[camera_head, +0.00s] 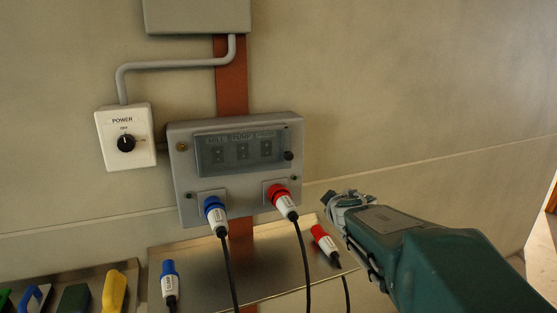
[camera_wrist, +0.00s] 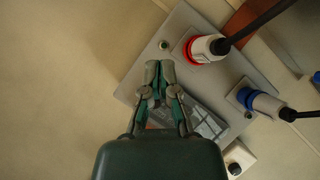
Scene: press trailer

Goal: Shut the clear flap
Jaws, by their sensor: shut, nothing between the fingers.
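The clear flap (camera_head: 243,150) is a see-through panel on the front of the grey box (camera_head: 181,165). It appears to lie over the labelled switches, but I cannot tell whether it sits flush. In the wrist view the flap (camera_wrist: 205,122) is partly hidden behind my gripper (camera_wrist: 159,72). My gripper (camera_head: 343,199) is shut and empty. In the head view it is to the lower right of the box, apart from the flap.
A blue plug (camera_head: 215,213) and a red plug (camera_head: 283,201) sit in the box's lower sockets with hanging cables. A loose red plug (camera_head: 325,242) and loose blue plug (camera_head: 169,283) are at the metal shelf (camera_head: 255,265). A white power switch (camera_head: 126,153) is left.

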